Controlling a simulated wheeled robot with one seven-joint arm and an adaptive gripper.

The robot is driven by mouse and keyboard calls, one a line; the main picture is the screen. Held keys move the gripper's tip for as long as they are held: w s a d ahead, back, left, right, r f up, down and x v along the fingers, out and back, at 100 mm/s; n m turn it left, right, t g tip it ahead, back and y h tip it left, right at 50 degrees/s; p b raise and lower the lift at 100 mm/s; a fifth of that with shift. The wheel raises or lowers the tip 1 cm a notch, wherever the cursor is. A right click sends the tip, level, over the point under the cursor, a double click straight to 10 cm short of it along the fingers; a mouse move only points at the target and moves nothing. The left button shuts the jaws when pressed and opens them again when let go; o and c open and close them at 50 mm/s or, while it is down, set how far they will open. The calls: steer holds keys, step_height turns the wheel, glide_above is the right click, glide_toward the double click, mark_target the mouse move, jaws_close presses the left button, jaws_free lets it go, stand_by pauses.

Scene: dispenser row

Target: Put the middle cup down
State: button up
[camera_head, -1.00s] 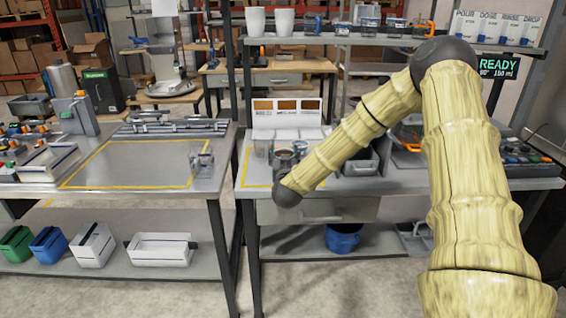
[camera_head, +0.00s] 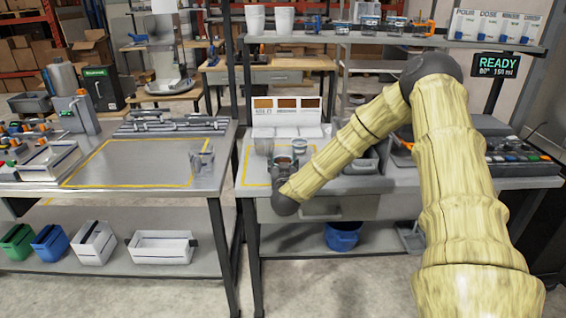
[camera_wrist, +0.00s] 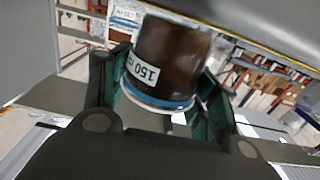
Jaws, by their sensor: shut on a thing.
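The cup (camera_wrist: 165,65) in my gripper is clear, with dark brown contents, a white label reading 150 and a blue band. It looks tilted in the wrist view, between the two dark green finger pads. In the head view this cup (camera_head: 285,161) is at the yellow-outlined area of the right bench, partly hidden by my wrist. My gripper (camera_wrist: 160,95) is shut on it; its fingers are small and mostly hidden in the head view (camera_head: 283,176). I cannot tell whether the cup touches the bench. Another clear cup (camera_head: 263,146) is behind left, and one (camera_head: 299,147) behind right.
A clear cup (camera_head: 202,160) stands at the right edge of the left bench (camera_head: 130,165). A white panel with brown swatches (camera_head: 287,112) stands behind the cups. A shelf (camera_head: 390,42) runs above. A grey bin (camera_head: 365,160) is beyond my forearm.

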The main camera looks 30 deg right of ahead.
steer(key=o, duration=1.2)
